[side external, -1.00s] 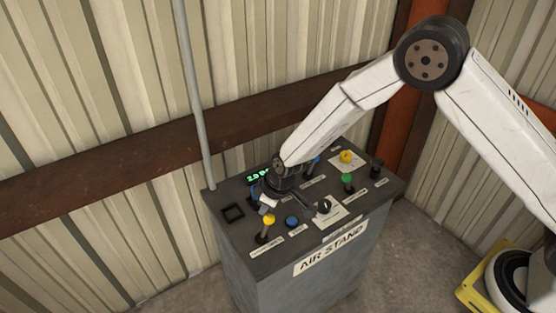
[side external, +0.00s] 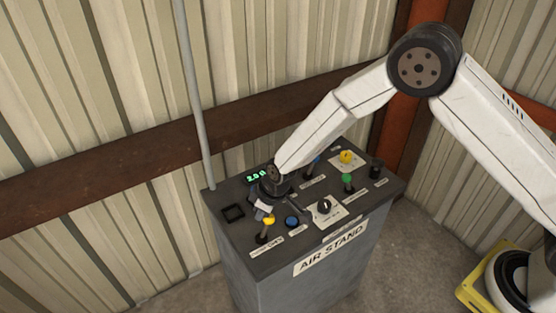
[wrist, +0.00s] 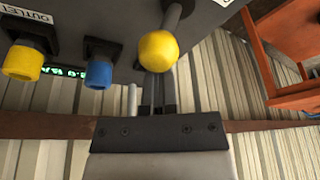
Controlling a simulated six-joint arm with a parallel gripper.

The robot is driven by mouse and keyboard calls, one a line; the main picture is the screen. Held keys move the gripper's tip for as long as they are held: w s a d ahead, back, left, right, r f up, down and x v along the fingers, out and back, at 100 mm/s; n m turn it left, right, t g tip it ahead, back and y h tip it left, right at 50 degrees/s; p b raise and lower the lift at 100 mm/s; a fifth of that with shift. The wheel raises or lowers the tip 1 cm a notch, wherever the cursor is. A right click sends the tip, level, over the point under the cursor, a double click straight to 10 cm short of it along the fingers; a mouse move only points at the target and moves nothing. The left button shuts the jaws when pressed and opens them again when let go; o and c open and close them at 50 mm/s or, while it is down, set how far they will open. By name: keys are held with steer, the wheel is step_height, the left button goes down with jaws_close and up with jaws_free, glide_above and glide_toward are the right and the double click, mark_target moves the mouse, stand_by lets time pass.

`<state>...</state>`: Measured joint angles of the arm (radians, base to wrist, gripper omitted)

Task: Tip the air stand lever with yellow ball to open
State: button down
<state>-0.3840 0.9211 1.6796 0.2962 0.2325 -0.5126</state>
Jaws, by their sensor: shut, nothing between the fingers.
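The lever with the yellow ball (side external: 268,220) stands at the front left of the grey air stand (side external: 270,270), on a dark base, its shaft leaning slightly. My gripper (side external: 265,211) is low over the panel, right behind this ball; I cannot tell whether they touch. In the wrist view the yellow ball (wrist: 158,51) is large and its dark shaft runs up to the panel. My shut, empty fingers (wrist: 158,88) point at the ball, and their tips are hidden behind it.
A blue button (side external: 292,222), a black rotary knob (side external: 325,206) and a green-ball lever (side external: 347,178) are to the right. A yellow knob (side external: 346,156) is farther back. A square black frame (side external: 233,213) lies left. A grey pipe (side external: 195,100) rises behind the stand.

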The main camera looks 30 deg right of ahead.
steer(key=shift+w+a+r, duration=0.25)
steer(key=shift+w+a, duration=0.05)
steer(key=shift+w, duration=0.25)
steer(key=shift+w+a+r, duration=0.25)
steer(key=shift+w+a, duration=0.1)
steer(key=shift+w, duration=0.25)
steer(key=shift+w+a+r, duration=0.25)
steer(key=shift+w+a, duration=0.05)
steer(key=shift+w, duration=0.25)
steer(key=s+d+r, duration=0.2)
steer(key=d+r, duration=0.4)
steer(key=d, duration=0.1)
steer(key=shift+s+d, duration=0.3)
steer(key=shift+s, duration=0.1)
steer(key=shift+d+r, duration=0.1)
steer(key=s+d+r+m+h, duration=0.1)
steer(key=s+d+r+m, duration=0.2)
steer(key=s+d, duration=0.4)
steer(key=s+d+r+m+h, duration=0.1)
steer(key=s+d+r+m, duration=0.3)
steer(key=s+d, duration=0.4)
steer(key=s, duration=0.5)
steer(key=shift+s+r+g, duration=0.2)
steer(key=shift+s+g, duration=0.1)
steer(key=shift+s, duration=0.1)
